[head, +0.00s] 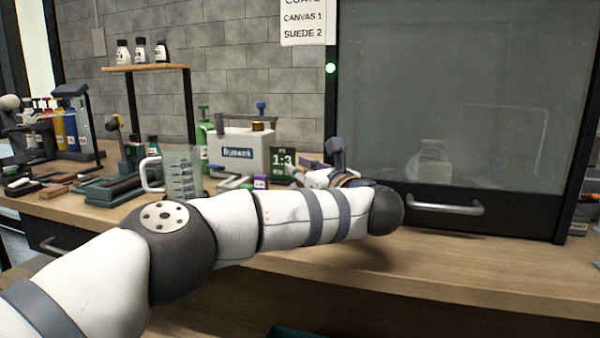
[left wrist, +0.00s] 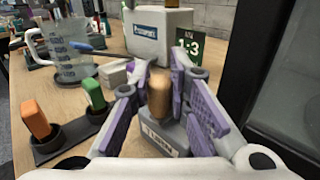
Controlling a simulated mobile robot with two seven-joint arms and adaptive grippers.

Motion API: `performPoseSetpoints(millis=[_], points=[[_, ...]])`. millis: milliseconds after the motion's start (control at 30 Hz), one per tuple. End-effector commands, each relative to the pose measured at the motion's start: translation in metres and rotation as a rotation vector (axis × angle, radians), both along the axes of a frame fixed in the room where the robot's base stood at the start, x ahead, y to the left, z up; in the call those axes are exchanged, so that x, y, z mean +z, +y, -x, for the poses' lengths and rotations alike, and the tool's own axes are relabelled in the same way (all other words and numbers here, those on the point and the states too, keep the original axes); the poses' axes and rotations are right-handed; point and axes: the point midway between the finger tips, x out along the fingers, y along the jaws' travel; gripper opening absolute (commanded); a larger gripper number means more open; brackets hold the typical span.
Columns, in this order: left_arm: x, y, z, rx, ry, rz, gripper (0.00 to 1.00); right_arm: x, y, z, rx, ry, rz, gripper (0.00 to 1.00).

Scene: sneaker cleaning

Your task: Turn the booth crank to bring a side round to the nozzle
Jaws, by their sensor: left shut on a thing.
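The booth (head: 455,95) stands at the right with its dark glass front down and a bar handle low on it. A pale shoe-like shape (head: 432,160) shows dimly behind the glass. My left gripper (head: 303,174) is beside the booth's left post, mostly hidden by my own forearm in the head view. In the left wrist view my left gripper (left wrist: 160,88) has its purple-padded fingers on either side of a brown upright knob, which I take as the crank handle (left wrist: 159,98), and is shut on it. A grey labelled block (left wrist: 163,138) sits below the knob. My right gripper is not in view.
A green lamp (head: 330,68) glows on the booth's post. A measuring jug (head: 182,172), a white box (head: 243,150) and a green 1:3 card (head: 283,157) stand left of the gripper. The front bench strip is clear.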

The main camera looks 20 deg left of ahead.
Motion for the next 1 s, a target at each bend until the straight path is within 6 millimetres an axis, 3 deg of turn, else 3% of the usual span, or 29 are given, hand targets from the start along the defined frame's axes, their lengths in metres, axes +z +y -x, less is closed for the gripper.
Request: performPoseSetpoints(millis=[167, 200, 267, 767, 1000], points=[[0.001, 0.000, 0.000, -0.002, -0.001, -0.001, 0.00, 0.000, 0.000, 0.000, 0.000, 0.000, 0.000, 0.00], [0.001, 0.000, 0.000, -0.002, -0.001, -0.001, 0.26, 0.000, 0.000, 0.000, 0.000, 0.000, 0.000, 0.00], [0.001, 0.000, 0.000, -0.002, -0.001, -0.001, 0.38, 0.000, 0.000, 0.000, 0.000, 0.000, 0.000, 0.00], [0.002, 0.000, -0.001, -0.009, -0.002, -0.001, 0.38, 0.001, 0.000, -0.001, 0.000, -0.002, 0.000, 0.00], [0.015, 0.010, 0.001, -0.166, -0.008, -0.002, 0.38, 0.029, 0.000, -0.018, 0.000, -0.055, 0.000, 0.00]])
